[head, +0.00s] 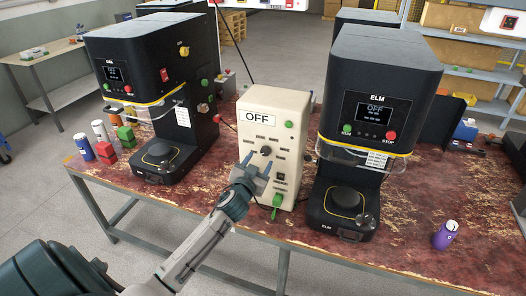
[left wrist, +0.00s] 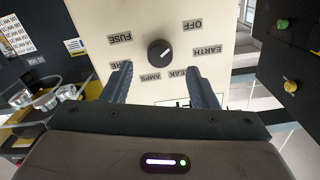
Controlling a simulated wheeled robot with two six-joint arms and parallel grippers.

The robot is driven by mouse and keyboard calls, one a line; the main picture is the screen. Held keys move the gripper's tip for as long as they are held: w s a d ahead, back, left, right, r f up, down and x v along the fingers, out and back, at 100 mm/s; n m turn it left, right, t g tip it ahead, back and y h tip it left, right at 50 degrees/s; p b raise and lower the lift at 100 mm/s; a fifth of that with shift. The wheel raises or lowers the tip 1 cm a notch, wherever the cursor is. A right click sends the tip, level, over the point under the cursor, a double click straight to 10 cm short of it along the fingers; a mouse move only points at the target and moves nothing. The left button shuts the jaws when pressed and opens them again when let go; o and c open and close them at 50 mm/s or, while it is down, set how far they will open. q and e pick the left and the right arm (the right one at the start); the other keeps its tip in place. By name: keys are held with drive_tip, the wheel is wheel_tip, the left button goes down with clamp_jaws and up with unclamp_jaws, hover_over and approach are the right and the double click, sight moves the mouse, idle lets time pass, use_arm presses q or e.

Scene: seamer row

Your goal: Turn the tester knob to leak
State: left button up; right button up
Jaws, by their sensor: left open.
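In the left wrist view the knob (left wrist: 160,52) is ringed by upside-down labels including OFF, EARTH, AMPS and FUSE. The LEAK label (left wrist: 178,73) is partly hidden by a finger. The knob's white mark points up and right, towards OFF. My left gripper (head: 257,166) is open in front of the tester, fingers apart and short of the knob. My right gripper is not in view.
Black machines stand left (head: 150,70) and right (head: 378,90) of the tester, close to its sides.

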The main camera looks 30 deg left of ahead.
sight(265, 153)
use_arm(q)
drive_tip(key=shift+p+x, duration=0.6)
drive_tip(key=shift+x, duration=1.6)
drive_tip(key=c, duration=1)
